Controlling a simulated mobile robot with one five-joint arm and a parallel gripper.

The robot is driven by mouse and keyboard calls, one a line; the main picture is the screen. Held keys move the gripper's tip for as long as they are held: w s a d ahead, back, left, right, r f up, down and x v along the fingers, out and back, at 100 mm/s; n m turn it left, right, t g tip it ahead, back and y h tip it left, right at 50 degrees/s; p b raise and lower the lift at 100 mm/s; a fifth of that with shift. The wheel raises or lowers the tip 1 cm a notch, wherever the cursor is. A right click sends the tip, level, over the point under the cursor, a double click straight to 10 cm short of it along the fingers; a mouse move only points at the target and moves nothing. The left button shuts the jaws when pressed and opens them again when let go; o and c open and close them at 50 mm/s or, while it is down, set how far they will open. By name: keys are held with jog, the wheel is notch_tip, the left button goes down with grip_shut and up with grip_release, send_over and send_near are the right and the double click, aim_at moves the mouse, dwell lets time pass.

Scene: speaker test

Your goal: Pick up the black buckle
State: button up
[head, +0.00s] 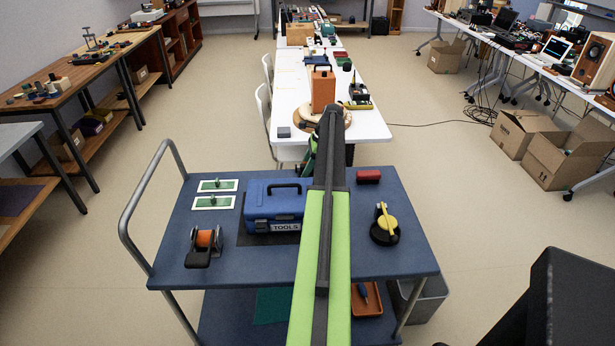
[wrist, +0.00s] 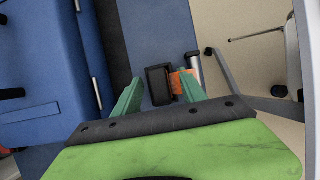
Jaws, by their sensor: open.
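A small dark rectangular piece (wrist: 158,85), which looks like the black buckle, lies on the blue cart top in the wrist view. An orange piece touches or adjoins its right side. My gripper (wrist: 160,94) is open, with its green fingertips on either side of and below the buckle in the picture. Nothing is held. How high the fingers are above the cart top cannot be told. In the head view my gripper (head: 308,155) shows only partly past my arm, at the cart's far edge. The buckle is hidden there.
A blue toolbox (wrist: 45,60) stands close left of the fingers; in the head view the toolbox (head: 258,213) is left of my arm. A silver bar (wrist: 194,68) is right of the buckle. A red block (head: 368,176) and a yellow-black device (head: 384,225) stand right of my arm.

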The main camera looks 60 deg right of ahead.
aim_at(303, 166)
jog(key=shift+r, duration=0.1)
jog(key=shift+c, duration=0.4)
grip_shut()
jog(key=r+p, duration=0.5)
jog(key=shift+s+r, duration=0.15)
jog(key=shift+s, duration=0.25)
jog(key=s+r+p, duration=0.5)
jog(key=s+p, duration=0.1)
jog(key=s, duration=0.5)
jog(key=shift+d+r, duration=0.35)
jog(key=shift+d, duration=0.05)
